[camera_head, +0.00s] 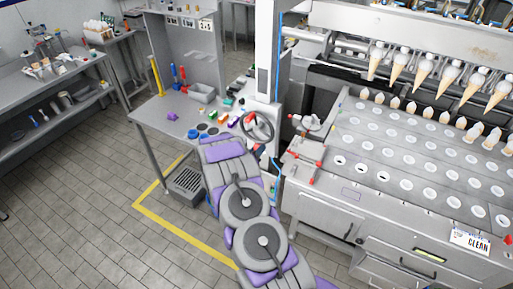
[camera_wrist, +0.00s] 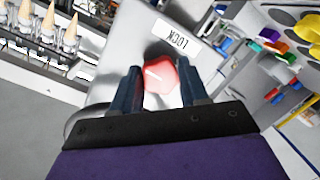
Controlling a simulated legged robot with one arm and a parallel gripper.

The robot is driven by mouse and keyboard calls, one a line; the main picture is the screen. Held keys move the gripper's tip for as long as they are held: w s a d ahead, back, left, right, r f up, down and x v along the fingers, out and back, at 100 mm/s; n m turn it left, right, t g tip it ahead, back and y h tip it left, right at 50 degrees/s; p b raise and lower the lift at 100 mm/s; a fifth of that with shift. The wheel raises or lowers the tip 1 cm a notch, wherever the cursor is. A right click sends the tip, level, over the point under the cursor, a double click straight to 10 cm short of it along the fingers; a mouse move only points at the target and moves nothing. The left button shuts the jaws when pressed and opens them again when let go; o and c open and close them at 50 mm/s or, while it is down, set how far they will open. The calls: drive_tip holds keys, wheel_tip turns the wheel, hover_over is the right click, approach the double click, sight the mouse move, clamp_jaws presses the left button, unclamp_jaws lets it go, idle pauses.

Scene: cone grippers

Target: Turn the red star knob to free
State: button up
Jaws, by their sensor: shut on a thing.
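The red star knob (camera_wrist: 160,76) sits on a pale metal panel in the wrist view, below a white label reading LOCK (camera_wrist: 175,37), which appears upside down. A short white mark shows on the knob's face. My gripper (camera_wrist: 161,88) has one dark finger on each side of the knob and is shut on it. The lower part of the knob is partly hidden by my gripper. In the head view, my gripper end (camera_head: 258,150) is by the panel near the black handwheel (camera_head: 257,127), and the knob is too small to make out surely.
A grey bench (camera_head: 190,112) with small coloured parts stands left of my arm. The cone machine (camera_head: 400,160), with hanging cones and a holed plate, fills the right. A red-handled fixture (camera_head: 305,155) is close right of my arm. Tiled floor (camera_head: 90,200) is open at left.

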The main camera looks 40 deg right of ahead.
drive_tip(key=shift+w+a+r+n+p, duration=0.1)
drive_tip(key=shift+w+n+p, duration=0.1)
drive_tip(key=shift+n+p, duration=0.15)
idle(0.3)
drive_tip(key=o, duration=1.1)
drive_tip(key=shift+w, duration=0.1)
drive_tip(key=shift+c, duration=0.2)
drive_tip(key=shift+s, duration=0.2)
drive_tip(key=b+v, duration=0.2)
drive_tip(key=v, duration=1.5)
drive_tip(key=shift+a+f, duration=0.2)
drive_tip(key=shift+f, duration=0.05)
drive_tip(key=shift+w, duration=0.1)
